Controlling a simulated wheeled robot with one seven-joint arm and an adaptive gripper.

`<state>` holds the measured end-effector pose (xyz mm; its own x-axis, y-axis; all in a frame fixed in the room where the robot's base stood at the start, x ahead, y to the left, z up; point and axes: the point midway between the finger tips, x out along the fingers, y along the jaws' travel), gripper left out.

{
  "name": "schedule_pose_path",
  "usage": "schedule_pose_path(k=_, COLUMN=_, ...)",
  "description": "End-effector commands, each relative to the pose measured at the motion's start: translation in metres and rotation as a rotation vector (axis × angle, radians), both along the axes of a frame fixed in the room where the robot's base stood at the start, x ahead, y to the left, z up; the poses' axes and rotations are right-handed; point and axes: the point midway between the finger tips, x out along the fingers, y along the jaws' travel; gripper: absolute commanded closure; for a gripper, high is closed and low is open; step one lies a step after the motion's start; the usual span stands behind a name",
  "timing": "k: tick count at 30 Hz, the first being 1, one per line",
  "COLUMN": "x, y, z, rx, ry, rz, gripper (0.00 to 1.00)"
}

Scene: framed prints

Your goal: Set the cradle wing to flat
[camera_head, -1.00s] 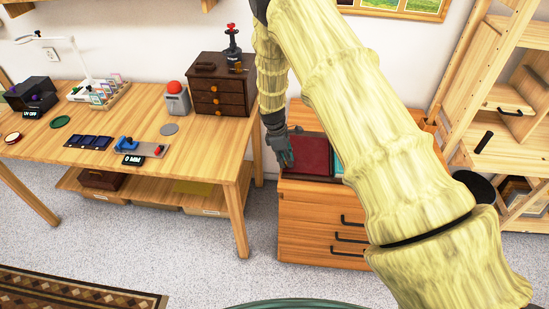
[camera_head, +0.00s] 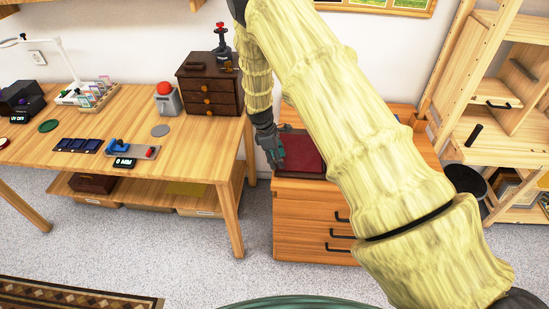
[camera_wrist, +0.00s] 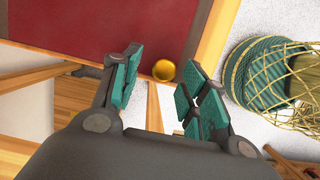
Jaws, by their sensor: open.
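A dark red panel in a dark frame, which looks like the cradle wing (camera_head: 303,151), lies on top of the wooden drawer cabinet. It fills the upper left of the wrist view (camera_wrist: 95,32). A round brass knob (camera_wrist: 164,71) shows at its near edge, between my fingers in the picture. My gripper (camera_head: 274,158) is at the left side of the panel, with its teal-padded fingers apart (camera_wrist: 165,78). No contact with the knob is clear. My arm hides the right part of the cradle, so the wing's angle is hard to tell.
The drawer cabinet (camera_head: 300,220) stands beside the work table (camera_head: 195,150), with a gap between. A brown drawer box (camera_head: 210,85) is on the table's right end. A wooden shelf unit (camera_head: 500,130) is at right.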

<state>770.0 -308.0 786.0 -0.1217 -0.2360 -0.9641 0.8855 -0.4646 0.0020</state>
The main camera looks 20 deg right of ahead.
Motion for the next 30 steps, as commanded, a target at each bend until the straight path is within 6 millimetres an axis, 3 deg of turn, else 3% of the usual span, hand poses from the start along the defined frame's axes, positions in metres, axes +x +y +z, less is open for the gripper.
schedule_pose_path(k=7, x=0.002, y=0.002, z=0.014, rx=0.000, ry=0.000, rz=-0.002, gripper=0.56)
schedule_pose_path(k=21, x=0.014, y=0.024, z=0.091, rx=0.000, ry=-0.002, rz=0.001, gripper=0.56)
schedule_pose_path(k=30, x=0.017, y=0.029, z=0.114, rx=0.000, ry=0.000, rz=0.002, gripper=0.56)
